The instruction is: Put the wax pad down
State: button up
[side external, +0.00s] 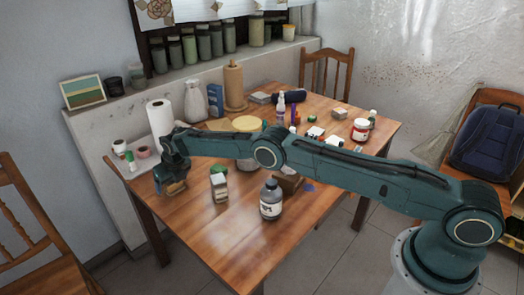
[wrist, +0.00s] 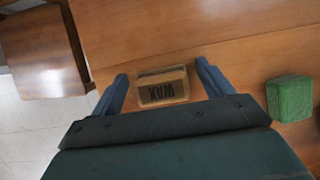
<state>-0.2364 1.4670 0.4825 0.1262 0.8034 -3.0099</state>
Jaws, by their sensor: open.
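The wax pad (wrist: 163,87) is a small tan block with dark "WAX" lettering on its face. In the wrist view it lies between the two blue fingers of my gripper (wrist: 162,80), with a gap showing on each side of it. In the side view the pad (side external: 176,187) shows just below my gripper (side external: 172,181), near the left front part of the wooden table (side external: 190,227). My gripper is open around the pad. The pad appears to rest on the wood, though its underside is hidden.
A green block (wrist: 290,98) lies to the right of the pad in the wrist view. In the side view a box-like container with a green top (side external: 220,188) and a grey bottle (side external: 271,200) stand to the right. A wooden chair (side external: 30,228) is at the left. The front left tabletop is clear.

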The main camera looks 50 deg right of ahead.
jog(key=shift+r, duration=0.25)
jog(key=shift+s+r, duration=0.15)
jog(key=shift+r, duration=0.2)
jog(key=v, duration=1.1)
jog(key=shift+r, duration=0.15)
dwell(0.6)
